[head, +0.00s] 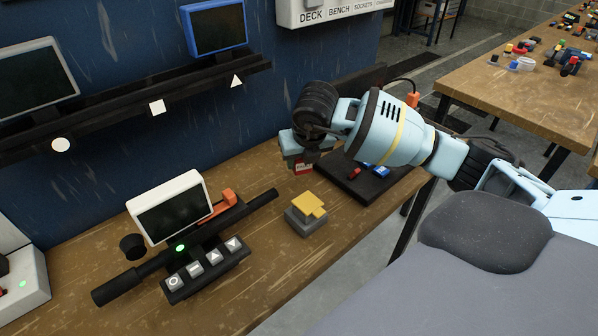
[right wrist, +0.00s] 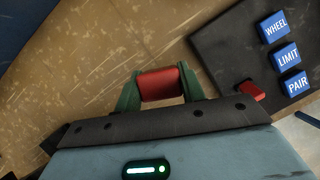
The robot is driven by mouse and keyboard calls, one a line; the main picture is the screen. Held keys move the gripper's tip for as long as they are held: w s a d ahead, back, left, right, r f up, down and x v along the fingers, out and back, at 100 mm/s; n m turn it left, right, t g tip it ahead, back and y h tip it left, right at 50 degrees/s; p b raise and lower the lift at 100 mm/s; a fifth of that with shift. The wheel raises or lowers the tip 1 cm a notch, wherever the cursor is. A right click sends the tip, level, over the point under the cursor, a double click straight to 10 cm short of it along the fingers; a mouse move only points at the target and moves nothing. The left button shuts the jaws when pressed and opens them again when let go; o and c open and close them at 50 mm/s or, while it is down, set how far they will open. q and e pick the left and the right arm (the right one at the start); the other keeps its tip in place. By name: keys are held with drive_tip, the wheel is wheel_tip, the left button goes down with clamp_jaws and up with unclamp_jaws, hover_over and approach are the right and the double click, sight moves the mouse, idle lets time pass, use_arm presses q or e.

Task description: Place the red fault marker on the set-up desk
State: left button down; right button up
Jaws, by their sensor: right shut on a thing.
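The red fault marker (right wrist: 160,84) is a small red, rounded piece between the two green fingers of my right gripper (right wrist: 160,92) in the right wrist view. That gripper is shut on the marker, over the wooden desk (head: 262,262) and left of a black tray. I cannot tell whether the marker touches the desk top. My left gripper is not in view.
The black tray (head: 386,190) holds blue blocks (right wrist: 286,55) reading WHEEL, LIMIT and PAIR, and another red piece (right wrist: 251,91). A yellow-topped grey block (head: 307,212) stands in front. A white-framed display (head: 170,210) with buttons is at left. Bare wood lies between them.

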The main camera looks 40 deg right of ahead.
sight(301, 172)
drive_tip(key=shift+f, duration=2.05)
drive_tip(key=shift+f, duration=0.2)
drive_tip(key=o, duration=1)
drive_tip(key=shift+r, duration=0.1)
drive_tip(key=shift+c, duration=0.2)
